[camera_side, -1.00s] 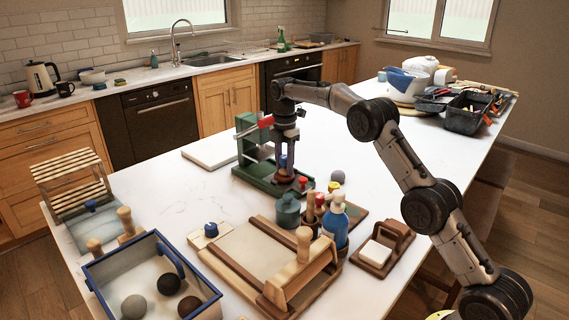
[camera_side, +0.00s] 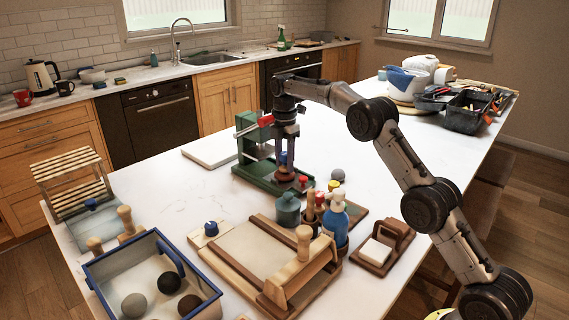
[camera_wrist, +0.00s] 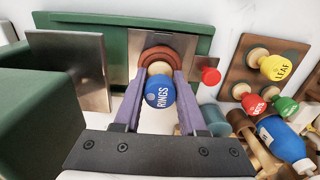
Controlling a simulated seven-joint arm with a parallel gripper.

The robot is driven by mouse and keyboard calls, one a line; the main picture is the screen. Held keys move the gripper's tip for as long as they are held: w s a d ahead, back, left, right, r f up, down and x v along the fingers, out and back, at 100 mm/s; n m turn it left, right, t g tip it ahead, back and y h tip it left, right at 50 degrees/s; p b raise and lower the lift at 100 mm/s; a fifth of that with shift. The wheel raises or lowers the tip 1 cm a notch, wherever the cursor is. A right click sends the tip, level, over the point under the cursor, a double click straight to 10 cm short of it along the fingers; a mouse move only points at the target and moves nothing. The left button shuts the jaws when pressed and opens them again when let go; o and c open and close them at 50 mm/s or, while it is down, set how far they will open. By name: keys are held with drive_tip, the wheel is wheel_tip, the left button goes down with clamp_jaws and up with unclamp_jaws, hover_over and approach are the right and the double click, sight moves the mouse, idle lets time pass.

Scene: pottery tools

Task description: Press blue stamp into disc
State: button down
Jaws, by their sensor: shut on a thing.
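The blue stamp (camera_wrist: 159,92), its knob marked "RINGS", is between the fingers of my gripper (camera_wrist: 154,88) in the wrist view. My gripper is shut on it. In the side view my gripper (camera_side: 286,150) points down over the green press base, with the blue knob (camera_side: 283,157) between its fingers. The reddish-brown clay disc (camera_wrist: 166,54) shows just beyond the stamp in the wrist view, on a metal plate on the green base. In the side view the disc (camera_side: 284,177) lies below the stamp. I cannot tell whether the stamp touches it.
The green press (camera_side: 250,135) stands close on the left of my gripper. A stamp rack (camera_wrist: 258,75) holds yellow, red and green stamps on the right. A blue bottle (camera_side: 335,218) and teal jar (camera_side: 287,210) stand in front.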

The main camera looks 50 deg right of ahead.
drive_tip(key=shift+r, duration=2.5)
drive_tip(key=shift+s+d+r, duration=0.15)
drive_tip(key=shift+s+d, duration=0.1)
drive_tip(key=shift+s, duration=0.05)
drive_tip(key=s+d, duration=0.3)
drive_tip(key=s, duration=0.6)
hover_over(352, 210)
wheel_tip(352, 210, down, 2)
drive_tip(key=f, duration=0.1)
drive_tip(key=shift+s+m, duration=0.1)
drive_tip(key=shift+m, duration=0.3)
drive_tip(key=shift+f, duration=3.05)
drive_tip(key=shift+f, duration=0.25)
